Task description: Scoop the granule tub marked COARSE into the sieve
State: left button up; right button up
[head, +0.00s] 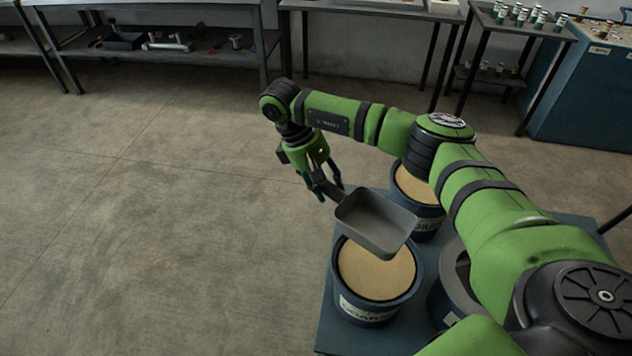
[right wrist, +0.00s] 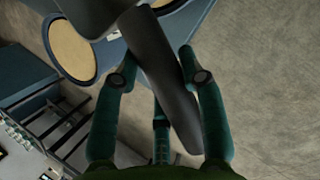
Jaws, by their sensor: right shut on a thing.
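My right gripper (head: 325,186) is shut on the handle of a grey scoop (head: 372,226). The scoop's handle (right wrist: 163,80) lies between the fingers in the right wrist view. Its square pan looks empty and hangs above the front tub (head: 376,268), which is dark blue and full of tan granules. This tub's label (head: 366,312) seems to read COARSE, partly cut off. A second tub of tan granules (head: 418,183) stands behind, its label partly hidden. A grey round vessel (head: 462,285), perhaps the sieve, is mostly hidden by my right arm. My left gripper is not in view.
The tubs stand on a blue-grey table (head: 335,335) with its edge at the left. Open concrete floor (head: 150,200) lies left of it. Benches (head: 160,40) line the back, and a rack of small jars (head: 520,15) and a blue cabinet (head: 590,95) stand at the back right.

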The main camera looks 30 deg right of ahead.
jog(key=shift+s+d+r+t+y+p, duration=0.1)
jog(key=shift+s+d+t+y+p, duration=0.2)
jog(key=shift+t+p, duration=0.4)
jog(key=shift+s+d+t+p, duration=0.1)
jog(key=shift+s+t+p, duration=0.4)
jog(key=shift+t, duration=0.1)
jog(key=shift+s+d+f+t+y+b, duration=0.1)
jog(key=shift+s+f+t+y+b, duration=0.25)
jog(key=shift+f+t+y, duration=0.3)
jog(key=shift+w+f+b, duration=0.2)
jog(key=shift+f+b, duration=1)
jog(key=shift+f, duration=0.05)
jog(key=shift+f+b, duration=1.3)
jog(key=shift+f, duration=0.05)
